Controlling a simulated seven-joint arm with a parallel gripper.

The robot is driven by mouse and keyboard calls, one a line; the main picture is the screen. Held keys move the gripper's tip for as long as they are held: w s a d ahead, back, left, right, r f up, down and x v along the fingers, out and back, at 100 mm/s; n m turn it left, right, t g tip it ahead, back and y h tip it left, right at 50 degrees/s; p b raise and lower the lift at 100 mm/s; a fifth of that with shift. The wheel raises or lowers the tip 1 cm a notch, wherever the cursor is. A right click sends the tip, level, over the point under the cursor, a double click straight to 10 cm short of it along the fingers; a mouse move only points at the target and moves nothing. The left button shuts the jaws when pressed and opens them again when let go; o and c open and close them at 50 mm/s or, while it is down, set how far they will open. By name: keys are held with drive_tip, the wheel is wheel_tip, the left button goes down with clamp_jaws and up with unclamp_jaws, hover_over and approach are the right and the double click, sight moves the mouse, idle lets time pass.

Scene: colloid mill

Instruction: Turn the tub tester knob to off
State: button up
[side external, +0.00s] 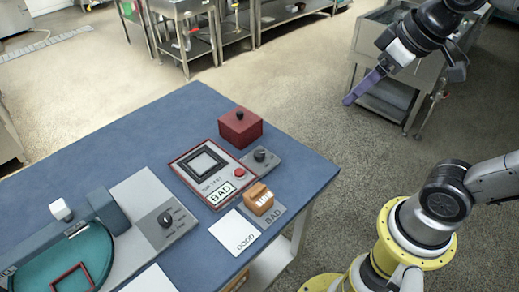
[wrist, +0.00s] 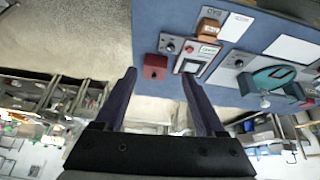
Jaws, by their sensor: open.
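The tub tester (side external: 196,165) is a flat panel with a red border, a dark square window, a red button and a "BAD" label. A dark knob (side external: 261,154) sits on a small grey plate at its right edge. The plate and knob also show in the wrist view (wrist: 171,46), upper middle. The knob's setting is too small to read. My gripper (side external: 349,100) has purple fingers and is off the table, to the right of and above its far corner. In the wrist view its two fingers (wrist: 158,75) are apart with nothing between them.
A red box with a black knob (side external: 239,127) stands behind the tester. An orange block (side external: 261,199) sits on the "BAD" card, beside the "GOOD" card (side external: 236,231). Another dark knob (side external: 166,219) is on the grey machine with the teal basin (side external: 88,252). The blue table's far side is clear.

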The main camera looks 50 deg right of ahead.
drive_tip(key=w+a+g, duration=0.1)
drive_tip(key=w+g, duration=0.1)
drive_tip(key=w, duration=0.7)
drive_tip(key=n+g, duration=0.2)
drive_tip(key=g, duration=0.2)
hover_over(260, 153)
wheel_tip(260, 153, down, 15)
wheel_tip(260, 153, down, 13)
drive_tip(key=shift+f, duration=0.1)
drive_tip(key=shift+c, duration=0.2)
clamp_jaws()
